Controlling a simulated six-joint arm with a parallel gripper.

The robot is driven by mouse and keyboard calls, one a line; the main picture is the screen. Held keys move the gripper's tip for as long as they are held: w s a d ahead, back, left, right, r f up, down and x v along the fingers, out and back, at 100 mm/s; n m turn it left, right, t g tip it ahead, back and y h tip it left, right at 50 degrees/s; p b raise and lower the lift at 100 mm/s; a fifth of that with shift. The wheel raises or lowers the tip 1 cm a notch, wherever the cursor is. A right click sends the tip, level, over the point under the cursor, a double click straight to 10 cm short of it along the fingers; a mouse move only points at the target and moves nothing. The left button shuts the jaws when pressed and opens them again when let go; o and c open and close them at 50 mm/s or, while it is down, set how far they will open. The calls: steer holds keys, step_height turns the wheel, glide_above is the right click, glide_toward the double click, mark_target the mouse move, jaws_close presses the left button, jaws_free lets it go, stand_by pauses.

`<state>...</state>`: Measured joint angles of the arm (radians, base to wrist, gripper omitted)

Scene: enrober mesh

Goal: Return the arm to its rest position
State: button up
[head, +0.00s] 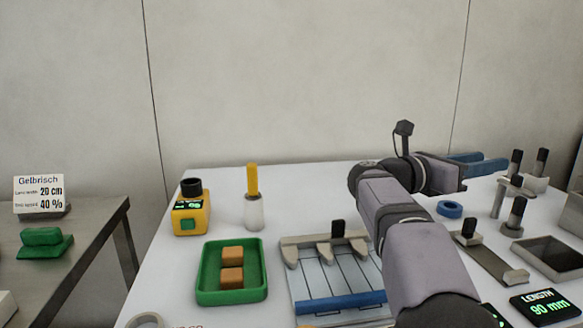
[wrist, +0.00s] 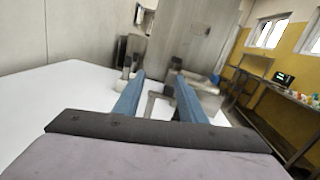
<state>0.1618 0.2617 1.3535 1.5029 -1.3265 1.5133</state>
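My arm reaches from the lower right of the head view over the white table (head: 180,262). My gripper (head: 492,161) is at the right of the head view, above the far right part of the table, with its blue fingers pointing right. In the wrist view the gripper (wrist: 159,76) shows two blue fingers apart with nothing held between them. Beyond them are the table and the wall. The gripper is open and empty. My arm hides part of the middle of the table.
A green tray (head: 203,284) holds two brown blocks. A yellow device (head: 191,218) and a yellow-handled tool (head: 253,194) stand behind it. A board with a blue bar (head: 342,303) is beside my arm. A blue ring (head: 450,209) and dark-topped fixtures (head: 517,212) are near the gripper.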

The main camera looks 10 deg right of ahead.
steer(key=w+a+r+n+t+y+p, duration=0.4)
steer(key=w+a+r+n+t+p, duration=0.5)
steer(key=w+r+n+t+p, duration=0.55)
steer(key=a+f+n+g+y+p, duration=0.1)
steer(key=a+f+n+y+p, duration=0.1)
steer(key=a+n+y+p, duration=1.1)
steer(key=s+a+f+n+g+y+p, duration=0.1)
steer(key=s+a+f+n+g+p, duration=0.1)
steer(key=s+a+n+g+p, duration=0.4)
steer(key=s+a+f+n+g+y+p, duration=0.1)
steer(key=s+a+f+n+p, duration=0.25)
steer(key=s+n+p, duration=0.5)
steer(key=s+r+n+g+p, duration=0.2)
steer(key=s+n+g+p, duration=0.75)
steer(key=s, duration=1.15)
steer(key=shift+t, duration=0.7)
step_height(320, 180, down, 5)
steer(key=shift+a+f+b, duration=0.1)
steer(key=shift+f+b, duration=0.1)
steer(key=shift+b, duration=0.95)
